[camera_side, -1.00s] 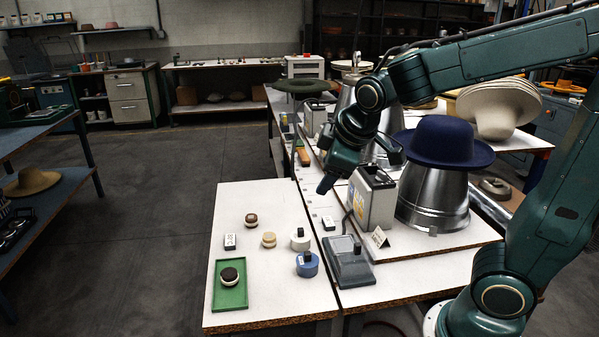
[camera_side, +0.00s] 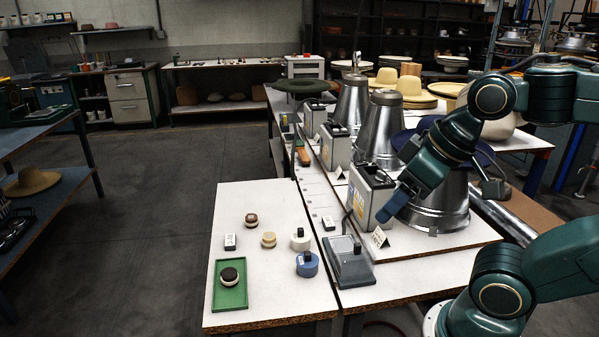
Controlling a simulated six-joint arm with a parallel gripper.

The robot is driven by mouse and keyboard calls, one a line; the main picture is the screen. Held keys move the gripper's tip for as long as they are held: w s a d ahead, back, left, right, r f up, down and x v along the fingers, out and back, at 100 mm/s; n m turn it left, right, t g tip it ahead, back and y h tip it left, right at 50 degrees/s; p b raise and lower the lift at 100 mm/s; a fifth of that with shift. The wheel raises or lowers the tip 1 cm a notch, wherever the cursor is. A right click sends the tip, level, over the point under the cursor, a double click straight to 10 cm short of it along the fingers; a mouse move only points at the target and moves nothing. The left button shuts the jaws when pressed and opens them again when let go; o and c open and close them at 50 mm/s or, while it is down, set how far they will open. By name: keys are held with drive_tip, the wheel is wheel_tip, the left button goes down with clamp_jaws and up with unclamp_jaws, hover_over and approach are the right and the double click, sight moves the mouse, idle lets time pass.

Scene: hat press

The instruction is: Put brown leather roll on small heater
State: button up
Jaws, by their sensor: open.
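A small round piece with a brown top and a pale lower part (camera_side: 251,220) sits on the white table at the left and may be the brown leather roll. A similar dark-topped piece (camera_side: 230,277) lies in a green tray. A grey flat device with a black knob (camera_side: 349,262) stands at the table's seam and may be the small heater; I cannot tell for sure. My gripper (camera_side: 386,213) is open, in front of the metal cone and right beside the grey-white box. Its fingers are small in view, and I see nothing held. It is well to the right of the small pieces.
A tan piece (camera_side: 268,240), a white pot (camera_side: 300,239) and a blue pot (camera_side: 307,264) stand near the green tray (camera_side: 228,301). The grey-white box (camera_side: 367,196), a folded card (camera_side: 379,238) and the metal cone (camera_side: 436,208) under a blue hat crowd the right side.

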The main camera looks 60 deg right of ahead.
drive_tip(key=shift+w, duration=0.1)
drive_tip(key=w, duration=0.1)
drive_tip(key=n+g+y, duration=0.1)
drive_tip(key=n+y, duration=0.1)
drive_tip(key=n, duration=0.3)
hover_over(251, 217)
drive_tip(key=s, duration=0.2)
drive_tip(key=shift+s+d+f, duration=0.1)
drive_tip(key=shift+d+f, duration=0.1)
drive_tip(key=shift+f, duration=6.25)
drive_tip(key=shift+d+f, duration=0.2)
drive_tip(key=shift+f, duration=6.2)
